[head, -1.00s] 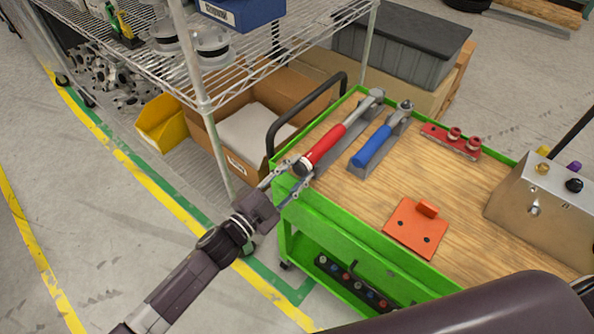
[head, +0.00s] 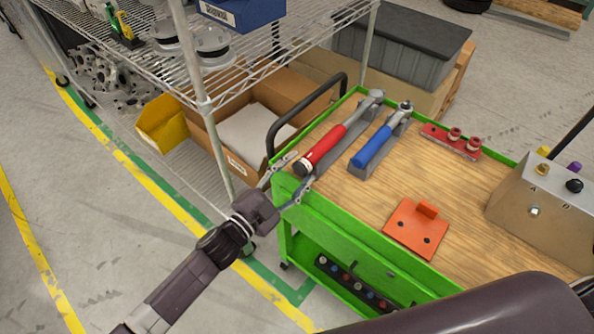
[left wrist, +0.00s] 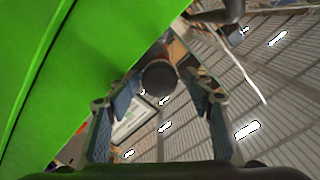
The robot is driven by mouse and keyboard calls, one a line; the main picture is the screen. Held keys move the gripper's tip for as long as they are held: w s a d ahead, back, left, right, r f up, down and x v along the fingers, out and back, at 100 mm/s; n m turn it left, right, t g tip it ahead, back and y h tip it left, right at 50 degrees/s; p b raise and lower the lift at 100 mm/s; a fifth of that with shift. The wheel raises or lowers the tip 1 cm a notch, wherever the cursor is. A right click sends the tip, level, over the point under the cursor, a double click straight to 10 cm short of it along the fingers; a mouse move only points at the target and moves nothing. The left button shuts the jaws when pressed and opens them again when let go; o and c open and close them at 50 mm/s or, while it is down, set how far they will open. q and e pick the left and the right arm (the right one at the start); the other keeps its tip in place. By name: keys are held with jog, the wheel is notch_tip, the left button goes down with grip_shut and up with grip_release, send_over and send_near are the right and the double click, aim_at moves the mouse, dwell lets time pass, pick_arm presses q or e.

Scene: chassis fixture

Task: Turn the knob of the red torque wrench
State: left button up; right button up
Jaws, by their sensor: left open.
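The red torque wrench (head: 326,147) lies in a grey holder on the cart's wooden top, its handle end towards my left arm. Its dark end knob (head: 300,168) sits at the cart's near left corner. My left gripper (head: 296,173) is open, with its fingers spread on either side of the knob end. In the left wrist view the round dark knob (left wrist: 158,77) shows between the two open fingers (left wrist: 160,105), with a gap on both sides. My right gripper is out of view.
A blue wrench (head: 372,146) lies parallel to the red one. An orange plate (head: 405,232), a red block (head: 440,138) and a metal box (head: 530,205) stand on the green cart (head: 340,236). A wire shelf (head: 150,60) stands at left.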

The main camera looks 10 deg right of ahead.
pick_arm(q)
jog(key=n, duration=0.6)
jog(key=shift+p, duration=0.4)
jog(key=s+a+n, duration=0.1)
jog(key=s+a, duration=0.4)
jog(key=a, duration=0.1)
jog(key=a+f+n+y+p, duration=0.2)
jog(key=a+f+y, duration=0.2)
jog(key=a+f, duration=0.4)
jog(key=a+f+n+y+p, duration=0.3)
jog(key=a+f+y, duration=0.2)
jog(key=a+f, duration=0.4)
jog(key=shift+s+f+n+g, duration=0.3)
jog(key=shift+s+f, duration=0.1)
jog(key=shift+f, duration=2)
